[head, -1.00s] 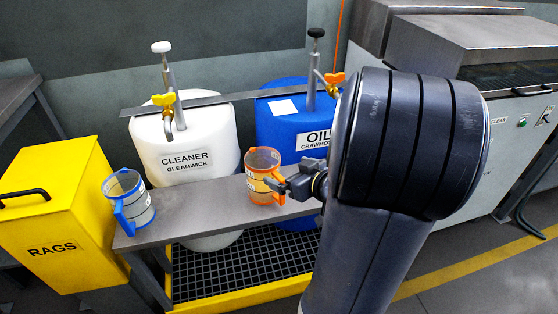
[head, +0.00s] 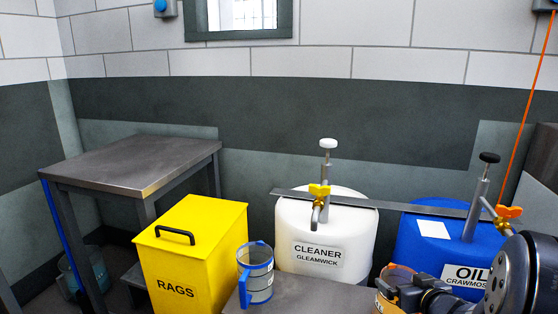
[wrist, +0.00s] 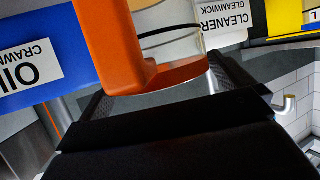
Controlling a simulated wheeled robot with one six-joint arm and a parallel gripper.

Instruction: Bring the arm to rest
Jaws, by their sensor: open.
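My gripper (head: 392,290) is at the bottom right of the head view, beside the orange-handled clear jug (head: 402,271). In the wrist view the picture is upside down, and the jug's orange handle (wrist: 108,45) fills the space in front of my open jaws (wrist: 160,92). The jaws lie either side of the handle region; whether they touch it I cannot tell. The jug's lower part is cut off or hidden by my gripper in the head view. My arm's dark rounded link shows at the right edge.
A blue-handled jug (head: 256,274) stands on the grey bench (head: 300,293). Behind are the white CLEANER drum (head: 355,240) and blue OIL drum (head: 420,255), both with taps. A yellow RAGS bin (head: 190,262) and metal table (head: 130,165) stand left.

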